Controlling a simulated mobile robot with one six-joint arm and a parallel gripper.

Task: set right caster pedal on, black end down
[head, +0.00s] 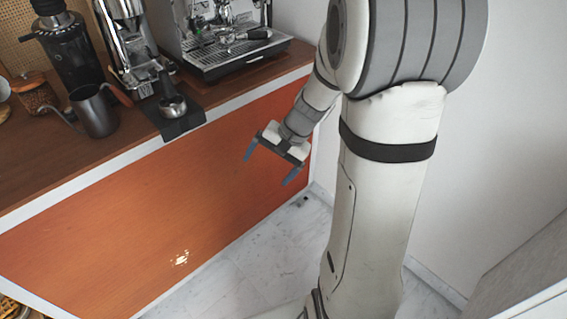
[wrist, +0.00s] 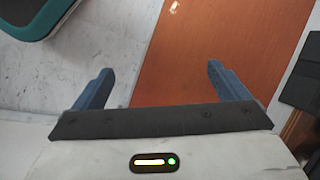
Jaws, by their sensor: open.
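The cart's orange front panel (head: 170,205) fills the left and middle of the head view. A small dark item (head: 304,200) lies low by the panel's right bottom corner, on or just above the floor. It may be the right caster or its pedal, but it is too small to tell, and I cannot make out a black end or its position. My gripper (head: 268,170) is open and empty in front of the panel's upper right part, above that item. In the wrist view my gripper (wrist: 159,69) shows its two blue fingers spread, with nothing between them.
The wooden counter (head: 230,88) above carries an espresso machine (head: 215,35), a grinder (head: 68,45), a steel pitcher (head: 95,115) and a black mat (head: 180,122) with a portafilter. Marble floor (head: 255,270) is clear in front of the cart. A white wall (head: 510,130) stands at right.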

